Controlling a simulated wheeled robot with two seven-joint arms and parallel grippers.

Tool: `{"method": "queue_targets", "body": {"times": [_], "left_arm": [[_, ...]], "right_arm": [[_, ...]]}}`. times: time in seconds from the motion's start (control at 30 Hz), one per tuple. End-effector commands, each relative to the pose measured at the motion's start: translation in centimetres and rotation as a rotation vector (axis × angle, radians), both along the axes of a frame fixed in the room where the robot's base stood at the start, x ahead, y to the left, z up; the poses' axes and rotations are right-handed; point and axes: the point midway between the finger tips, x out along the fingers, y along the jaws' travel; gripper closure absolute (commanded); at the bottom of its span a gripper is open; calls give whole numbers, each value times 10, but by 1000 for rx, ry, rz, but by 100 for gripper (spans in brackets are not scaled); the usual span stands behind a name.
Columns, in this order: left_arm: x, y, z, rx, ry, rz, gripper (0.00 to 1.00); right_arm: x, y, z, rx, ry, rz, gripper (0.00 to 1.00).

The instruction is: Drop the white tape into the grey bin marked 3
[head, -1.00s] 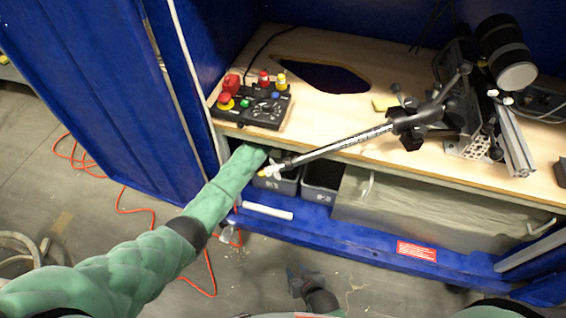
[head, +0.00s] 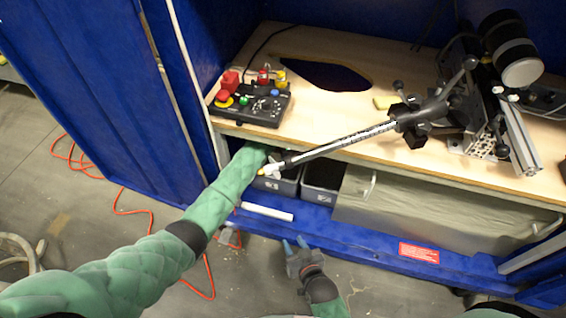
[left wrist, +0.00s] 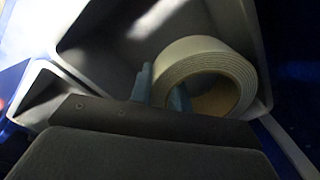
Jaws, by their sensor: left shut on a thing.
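The white tape (left wrist: 178,62) is a wide ring, seen in the left wrist view. My left gripper (left wrist: 162,88) is shut on its rim, one blue finger outside and one inside the ring. The tape is over or within the mouth of a grey bin (left wrist: 92,42); I cannot tell its height. In the head view the left arm reaches under the tabletop, where the gripper and tape are hidden. Two grey bins, a left one (head: 284,187) and a right one (head: 319,194), stand there; their markings are too small to read. My right gripper (head: 295,242) is open and empty, low in front of the cabinet.
A control box with buttons (head: 262,106) sits on the wooden tabletop (head: 330,130). A covered grey box (head: 420,207) fills the space right of the bins. Orange cable lies on the floor.

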Motion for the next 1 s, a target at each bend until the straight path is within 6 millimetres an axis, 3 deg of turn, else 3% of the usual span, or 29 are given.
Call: {"method": "queue_targets", "body": {"times": [0.43, 0.47, 0.57, 1.0], "left_arm": [[0, 0, -1, 0, 0, 0, 100], [0, 0, -1, 0, 0, 0, 76], [0, 0, -1, 0, 0, 0, 57], [0, 0, 2, 0, 0, 0, 57]], "right_arm": [[3, 0, 5, 4, -19, -1, 64], [3, 0, 5, 4, -19, -1, 64], [3, 0, 5, 4, -19, -1, 64], [3, 0, 8, 4, -19, -1, 64]]}}
